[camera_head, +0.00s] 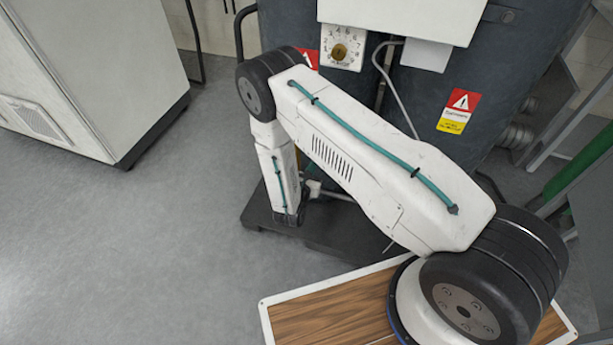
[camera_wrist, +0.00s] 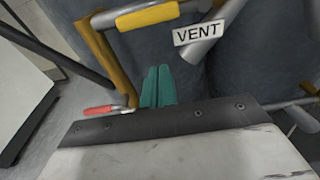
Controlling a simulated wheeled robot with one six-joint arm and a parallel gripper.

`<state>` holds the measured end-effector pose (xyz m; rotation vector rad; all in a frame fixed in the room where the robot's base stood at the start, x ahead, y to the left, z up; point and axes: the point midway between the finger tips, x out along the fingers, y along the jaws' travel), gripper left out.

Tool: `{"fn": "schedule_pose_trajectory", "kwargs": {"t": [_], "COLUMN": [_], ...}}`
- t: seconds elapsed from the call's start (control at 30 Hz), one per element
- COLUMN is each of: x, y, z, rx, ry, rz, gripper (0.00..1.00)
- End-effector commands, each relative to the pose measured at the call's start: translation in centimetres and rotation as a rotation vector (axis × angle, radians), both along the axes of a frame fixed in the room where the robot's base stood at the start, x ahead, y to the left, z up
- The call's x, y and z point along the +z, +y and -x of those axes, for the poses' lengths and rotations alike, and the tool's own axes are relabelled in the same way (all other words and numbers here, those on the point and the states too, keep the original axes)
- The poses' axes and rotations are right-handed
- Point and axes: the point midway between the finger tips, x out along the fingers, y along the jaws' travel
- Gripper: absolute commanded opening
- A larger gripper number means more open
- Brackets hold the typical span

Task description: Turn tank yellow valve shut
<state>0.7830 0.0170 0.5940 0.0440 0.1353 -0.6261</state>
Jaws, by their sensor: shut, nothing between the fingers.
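In the wrist view, a yellow sleeve-like handle (camera_wrist: 147,16) lies across the top, tilted slightly up to the right. It looks like the tank's yellow valve handle, near a brass-coloured pipe (camera_wrist: 107,62). My gripper (camera_wrist: 158,72) shows as two green fingers, closed together and empty. The fingertips are below the yellow handle in the picture, with a visible gap. I cannot tell the depth between them. The dark grey tank (camera_wrist: 255,60) is behind. In the head view the tank (camera_head: 515,60) stands at the back, and my arm hides the gripper and yellow handle.
A red handle (camera_wrist: 100,110) is left of my fingers. A VENT label (camera_wrist: 199,32) hangs by a grey pipe to the right. A dial (camera_head: 341,50) and warning label (camera_head: 459,110) are on the unit. A white cabinet (camera_head: 85,75) stands left; the floor between is clear.

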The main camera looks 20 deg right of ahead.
Motion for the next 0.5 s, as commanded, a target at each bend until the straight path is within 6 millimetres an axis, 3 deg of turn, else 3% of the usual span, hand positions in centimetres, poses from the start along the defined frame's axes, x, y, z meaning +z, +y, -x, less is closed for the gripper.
{"fn": "schedule_pose_trajectory", "kwargs": {"t": [0.13,0.3,0.5], "x": [-0.4,2.4,3.5], "y": [-2.0,-1.3,-1.2], "z": [-2.5,-1.8,-1.6], "rx": [-0.004,-0.001,-0.001], "ry": [-0.002,0.000,0.000], "rz": [-0.001,-0.001,0.000], "gripper": [0.00,0.00,0.00]}}
